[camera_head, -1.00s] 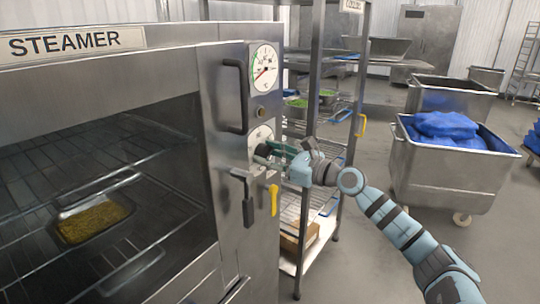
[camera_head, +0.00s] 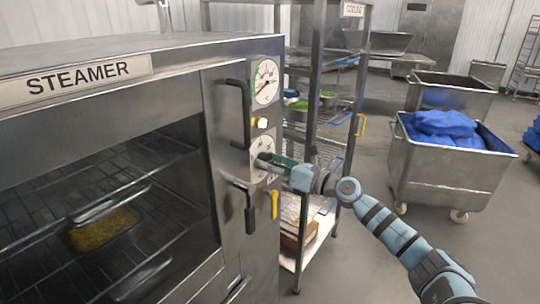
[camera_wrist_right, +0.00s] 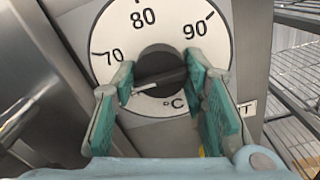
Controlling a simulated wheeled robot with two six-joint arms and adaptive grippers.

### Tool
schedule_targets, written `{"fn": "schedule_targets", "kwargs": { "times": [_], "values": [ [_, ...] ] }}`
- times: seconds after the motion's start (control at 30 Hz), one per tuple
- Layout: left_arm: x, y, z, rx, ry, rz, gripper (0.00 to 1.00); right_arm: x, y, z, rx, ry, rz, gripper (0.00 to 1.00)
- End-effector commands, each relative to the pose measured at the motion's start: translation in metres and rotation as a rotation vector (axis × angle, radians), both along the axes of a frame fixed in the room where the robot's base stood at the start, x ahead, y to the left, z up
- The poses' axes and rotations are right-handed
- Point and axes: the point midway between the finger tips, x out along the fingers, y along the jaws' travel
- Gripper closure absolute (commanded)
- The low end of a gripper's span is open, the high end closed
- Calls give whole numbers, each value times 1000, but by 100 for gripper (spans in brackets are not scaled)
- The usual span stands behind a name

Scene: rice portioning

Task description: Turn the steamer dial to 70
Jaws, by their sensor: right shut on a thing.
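The steamer (camera_head: 190,110) stands at the left with a glass front and a label plate. Its lower round dial (camera_head: 262,157) has a black knob, which shows in the right wrist view (camera_wrist_right: 158,62). The dial face (camera_wrist_right: 112,30) carries 70, 80 and 90. The knob's pale pointer line slants to the lower left, just below the 70 mark. My right gripper (camera_head: 272,161) is shut on the knob, with its green finger pads (camera_wrist_right: 163,95) on either side of it. My left gripper is not in view.
A gauge (camera_head: 265,84) and a glowing lamp (camera_head: 262,122) sit above the dial. A black handle (camera_head: 250,215) and yellow lever (camera_head: 274,203) are below. A pan (camera_head: 103,230) is inside the steamer. A wire rack (camera_head: 312,120) stands close at the right; steel carts (camera_head: 445,175) are beyond.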

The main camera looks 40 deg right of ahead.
Motion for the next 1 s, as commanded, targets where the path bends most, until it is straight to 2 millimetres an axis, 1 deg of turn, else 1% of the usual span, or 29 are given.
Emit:
{"fn": "schedule_targets", "kwargs": {
  "times": [0.03,0.4,0.7,1.0],
  "values": [
    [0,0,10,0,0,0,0,0,1,2,41,20,3,88],
    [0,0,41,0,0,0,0,-1,2,0,338,110,3,88],
    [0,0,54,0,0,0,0,-1,2,-2,473,151,4,88],
    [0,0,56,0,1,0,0,-1,2,-4,509,161,4,88]
  ]
}}
